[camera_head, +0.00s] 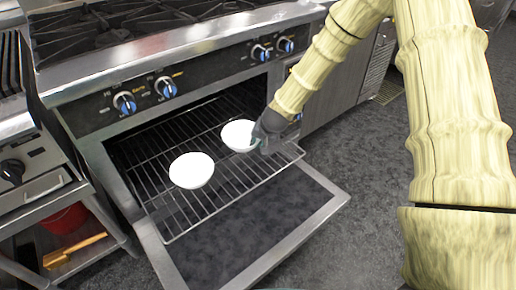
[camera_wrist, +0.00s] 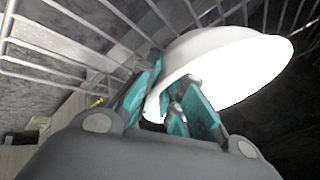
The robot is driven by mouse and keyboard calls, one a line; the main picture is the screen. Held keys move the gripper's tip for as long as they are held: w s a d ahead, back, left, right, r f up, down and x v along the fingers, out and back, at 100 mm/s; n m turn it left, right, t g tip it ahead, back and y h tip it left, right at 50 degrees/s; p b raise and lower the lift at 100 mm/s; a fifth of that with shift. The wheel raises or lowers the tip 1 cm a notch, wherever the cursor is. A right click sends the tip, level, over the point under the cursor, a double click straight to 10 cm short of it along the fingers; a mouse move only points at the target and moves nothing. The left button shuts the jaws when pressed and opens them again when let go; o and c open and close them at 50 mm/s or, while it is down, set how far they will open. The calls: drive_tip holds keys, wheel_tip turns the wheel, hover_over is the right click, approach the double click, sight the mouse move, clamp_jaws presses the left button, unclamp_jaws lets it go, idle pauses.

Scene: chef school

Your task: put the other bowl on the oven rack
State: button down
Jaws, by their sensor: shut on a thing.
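A white bowl (camera_head: 238,134) is at the right part of the pulled-out oven rack (camera_head: 172,214). My gripper (camera_head: 262,138) is shut on the right rim of this bowl. In the wrist view the bowl (camera_wrist: 225,58) is large and bright, with the teal fingers of my gripper (camera_wrist: 172,105) pinching its rim. Rack bars (camera_wrist: 60,62) show close by in that view. I cannot tell whether the held bowl touches the rack. A second white bowl (camera_head: 191,170) sits on the rack to the left, apart from the held one.
The oven door (camera_head: 262,232) hangs open below the rack. Blue control knobs (camera_head: 165,87) line the oven front above. A red bucket (camera_head: 66,217) stands on a low shelf at the left. Bare rack lies around both bowls.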

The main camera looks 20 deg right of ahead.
wheel_tip(320, 180, down, 4)
drive_tip(key=shift+r+b, duration=0.2)
drive_tip(key=shift+b, duration=0.3)
drive_tip(key=shift+r, duration=0.1)
drive_tip(key=c, duration=1.5)
unclamp_jaws()
drive_tip(key=shift+c, duration=0.2)
drive_tip(key=p+v, duration=0.3)
drive_tip(key=v, duration=0.9)
